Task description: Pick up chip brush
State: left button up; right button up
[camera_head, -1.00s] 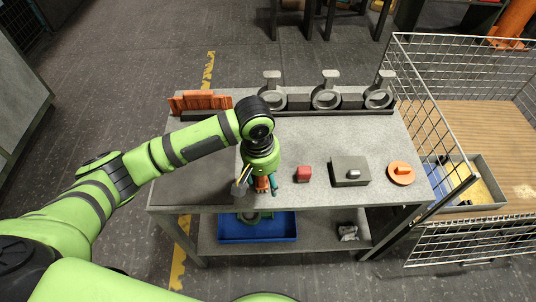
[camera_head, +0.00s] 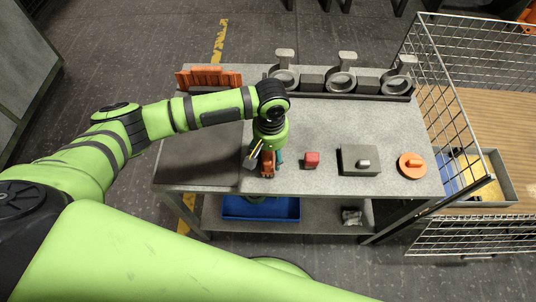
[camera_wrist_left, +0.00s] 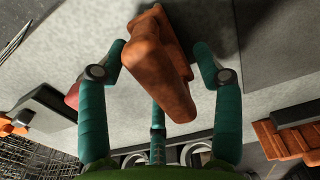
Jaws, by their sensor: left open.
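An orange-brown piece with a thick handle, which I take for the chip brush (camera_head: 267,164), stands on the grey table near its front edge. In the left wrist view the handle (camera_wrist_left: 158,65) points up toward the camera, between the teal fingers. No bristles can be made out. My left gripper (camera_head: 270,160) is over it, fingers pointing down. In the left wrist view the gripper (camera_wrist_left: 160,62) is open, with fingers on both sides of the handle and a visible gap at the right finger. My right gripper is out of view.
A row of ring castings (camera_head: 340,80) and an orange rack (camera_head: 208,78) line the back. A wire cage (camera_head: 450,115) stands at the right.

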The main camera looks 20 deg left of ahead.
pick_arm(q)
grip_shut()
jog(key=shift+r, duration=0.65)
notch_tip(320, 180, up, 3)
jog(key=shift+f, duration=0.15)
jog(key=w+d+r+b, duration=0.1)
jog(key=w+d+r, duration=0.1)
jog(key=d, duration=0.3)
jog(key=w+d+r+b, duration=0.1)
jog(key=w+d+r, duration=0.1)
jog(key=d+r, duration=0.3)
jog(key=shift+w+d, duration=0.3)
jog(key=shift+d, duration=0.1)
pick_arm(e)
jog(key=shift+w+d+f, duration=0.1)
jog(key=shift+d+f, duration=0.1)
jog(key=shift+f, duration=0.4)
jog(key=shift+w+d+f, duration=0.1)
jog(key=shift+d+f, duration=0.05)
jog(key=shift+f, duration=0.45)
pick_arm(q)
jog(key=shift+r, duration=0.1)
